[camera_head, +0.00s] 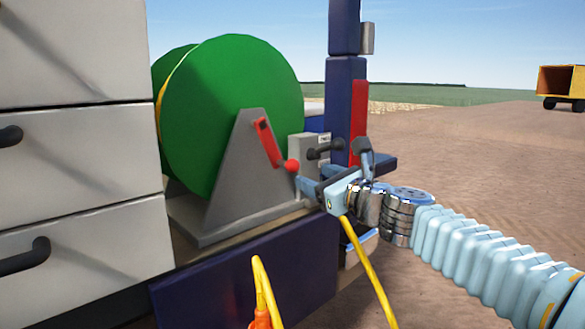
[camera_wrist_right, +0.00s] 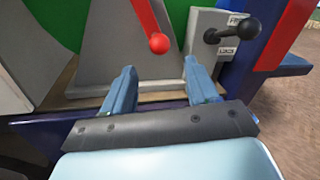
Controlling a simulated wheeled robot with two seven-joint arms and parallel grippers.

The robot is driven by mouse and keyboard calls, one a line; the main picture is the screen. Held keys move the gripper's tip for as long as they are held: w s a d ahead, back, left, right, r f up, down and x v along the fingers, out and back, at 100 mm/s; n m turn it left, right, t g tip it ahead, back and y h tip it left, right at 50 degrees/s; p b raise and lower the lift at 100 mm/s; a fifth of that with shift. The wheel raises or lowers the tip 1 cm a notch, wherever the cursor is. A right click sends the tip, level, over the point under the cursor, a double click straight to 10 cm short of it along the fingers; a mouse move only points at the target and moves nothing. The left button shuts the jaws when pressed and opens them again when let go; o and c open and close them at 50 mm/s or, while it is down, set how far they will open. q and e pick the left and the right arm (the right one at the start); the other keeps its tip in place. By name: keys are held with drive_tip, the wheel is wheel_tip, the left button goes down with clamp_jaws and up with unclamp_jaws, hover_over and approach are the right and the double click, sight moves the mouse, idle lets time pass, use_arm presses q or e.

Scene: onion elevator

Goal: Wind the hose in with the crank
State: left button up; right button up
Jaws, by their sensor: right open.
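The green hose reel (camera_head: 235,115) sits on a grey stand (camera_head: 245,175). Its red crank (camera_head: 267,142) slants down to a round red knob (camera_head: 291,166); the crank also shows in the right wrist view (camera_wrist_right: 146,16). My right gripper (camera_head: 334,170) is open and empty, close in front of the knob. In the wrist view the knob (camera_wrist_right: 159,43) appears between and beyond the two blue fingers, apart from both. Yellow hose (camera_head: 370,268) hangs in front, and a second stretch (camera_head: 259,285) ends at an orange piece at the bottom edge. My left gripper is out of view.
A grey box (camera_head: 309,152) beside the crank carries a black-knobbed lever (camera_head: 337,145), with labels above and below it in the wrist view. White drawers (camera_head: 75,135) with black handles stand left. A dark blue post (camera_head: 345,100) rises behind the gripper. Open ground lies right.

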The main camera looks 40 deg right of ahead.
sight(297, 168)
drive_tip(key=w, duration=0.6)
drive_tip(key=w+d+b, duration=0.1)
drive_tip(key=w, duration=0.3)
drive_tip(key=shift+d, duration=0.1)
drive_tip(key=shift+s, duration=0.1)
clamp_jaws()
